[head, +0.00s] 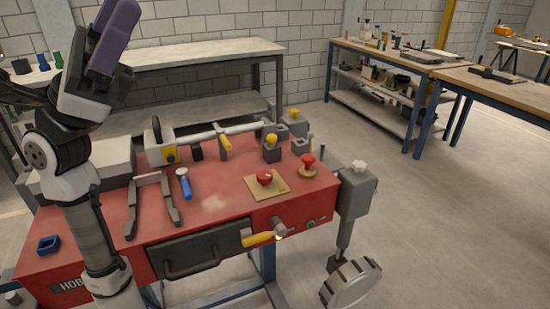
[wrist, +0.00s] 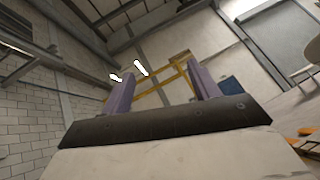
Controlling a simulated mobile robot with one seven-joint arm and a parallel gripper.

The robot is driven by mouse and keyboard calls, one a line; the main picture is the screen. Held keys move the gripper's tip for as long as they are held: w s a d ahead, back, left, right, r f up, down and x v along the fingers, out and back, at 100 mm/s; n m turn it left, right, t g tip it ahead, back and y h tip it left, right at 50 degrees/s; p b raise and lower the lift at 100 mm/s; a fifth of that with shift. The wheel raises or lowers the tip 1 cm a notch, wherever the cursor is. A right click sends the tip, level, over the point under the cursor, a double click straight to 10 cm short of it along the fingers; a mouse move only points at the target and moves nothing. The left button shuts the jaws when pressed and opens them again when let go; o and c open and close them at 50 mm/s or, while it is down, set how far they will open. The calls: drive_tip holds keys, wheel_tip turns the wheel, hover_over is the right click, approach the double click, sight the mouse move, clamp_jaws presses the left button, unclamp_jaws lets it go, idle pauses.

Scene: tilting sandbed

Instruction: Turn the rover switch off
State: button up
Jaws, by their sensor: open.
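No rover and no switch marked as its own can be made out in either view. A red workbench (head: 220,200) carries several controls that might be switches. A red knob (head: 264,178) sits on a tan plate, and a red mushroom-shaped knob (head: 307,160) stands on a round base. A yellow-handled lever (head: 257,239) and a small green button (head: 311,224) are on the front face. My gripper (wrist: 158,85) is open and empty, its purple fingers apart and pointing up toward the ceiling. In the head view my arm rises at the left, well away from these controls.
A blue-handled tool (head: 185,184), a dark two-armed frame (head: 154,205) and a small blue tray (head: 48,244) lie on the bench. A grey box (head: 357,188) on a post and a grey wheel (head: 352,284) stand at its right. Open floor lies further right.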

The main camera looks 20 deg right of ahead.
drive_tip(key=w+d+f+m+t+y+p, duration=0.1)
drive_tip(key=w+d+f+t+y, duration=0.15)
drive_tip(key=d, duration=0.65)
drive_tip(key=w+d+f+m+t+y+p, duration=0.1)
drive_tip(key=w+d+f+y, duration=0.3)
drive_tip(key=d, duration=0.4)
drive_tip(key=w+d+f+m+t+y+p, duration=0.1)
drive_tip(key=w+d+f+t+y, duration=0.2)
drive_tip(key=d, duration=0.6)
drive_tip(key=w+d+f+m+t+y+p, duration=0.1)
drive_tip(key=w+d+f+y, duration=0.1)
drive_tip(key=w+f+y, duration=0.3)
drive_tip(key=w+d+f+m+t+y, duration=0.1)
drive_tip(key=d+f+y, duration=0.15)
drive_tip(key=f, duration=0.35)
drive_tip(key=m+t+y+p, duration=0.2)
drive_tip(key=m+y, duration=0.1)
drive_tip(key=y, duration=0.6)
approach(264, 175)
drive_tip(key=shift+g, duration=0.25)
drive_tip(key=f+p, duration=0.1)
drive_tip(key=f, duration=0.3)
drive_tip(key=f+p, duration=0.1)
drive_tip(key=f, duration=0.3)
drive_tip(key=shift+w+d+f, duration=0.15)
drive_tip(key=shift+w+f, duration=0.05)
drive_tip(key=shift+f, duration=0.15)
drive_tip(key=c, duration=1)
drive_tip(key=shift+o, duration=0.2)
drive_tip(key=shift+n, duration=0.3)
